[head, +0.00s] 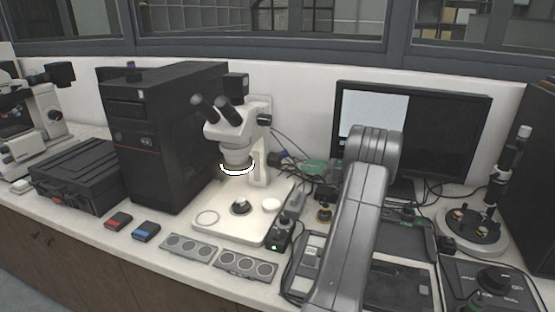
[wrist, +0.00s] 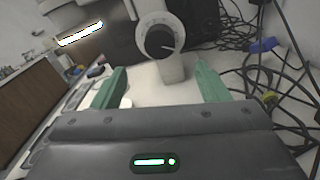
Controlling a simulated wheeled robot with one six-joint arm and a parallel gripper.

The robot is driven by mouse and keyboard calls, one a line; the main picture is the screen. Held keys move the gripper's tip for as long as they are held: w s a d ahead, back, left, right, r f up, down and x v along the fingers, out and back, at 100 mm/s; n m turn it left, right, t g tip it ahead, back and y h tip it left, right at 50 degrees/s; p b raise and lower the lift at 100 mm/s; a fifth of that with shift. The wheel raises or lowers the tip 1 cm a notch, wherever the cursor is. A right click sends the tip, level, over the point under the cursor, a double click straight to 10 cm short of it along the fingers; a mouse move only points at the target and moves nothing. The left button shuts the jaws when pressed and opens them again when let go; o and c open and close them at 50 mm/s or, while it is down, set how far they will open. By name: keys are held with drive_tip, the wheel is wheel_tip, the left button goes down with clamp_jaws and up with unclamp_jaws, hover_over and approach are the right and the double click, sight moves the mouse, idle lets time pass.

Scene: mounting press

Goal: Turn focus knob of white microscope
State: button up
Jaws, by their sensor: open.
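The white microscope (head: 236,140) stands on a pale base near the middle of the bench, with black eyepieces and a lit ring under its head. In the head view a dark knob (head: 264,120) shows on the microscope's right side. My gripper (wrist: 159,68) is open, its green fingers apart on either side of the view below the knob. No contact with the knob shows. My arm hides most of the gripper in the head view.
Loose black cables (wrist: 275,75) lie to the right of the knob. A black computer tower (head: 165,135) stands left of the microscope and a monitor (head: 455,125) stands right. A small control box (head: 280,236) and speaker-like grey panels (head: 245,264) sit in front.

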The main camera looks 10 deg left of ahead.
sight(280, 161)
drive_tip(key=a, duration=0.4)
drive_tip(key=w+a, duration=0.1)
drive_tip(key=a, duration=0.3)
drive_tip(key=w+a+p, duration=0.1)
drive_tip(key=a, duration=0.2)
drive_tip(key=shift+a, duration=0.4)
drive_tip(key=c, duration=1)
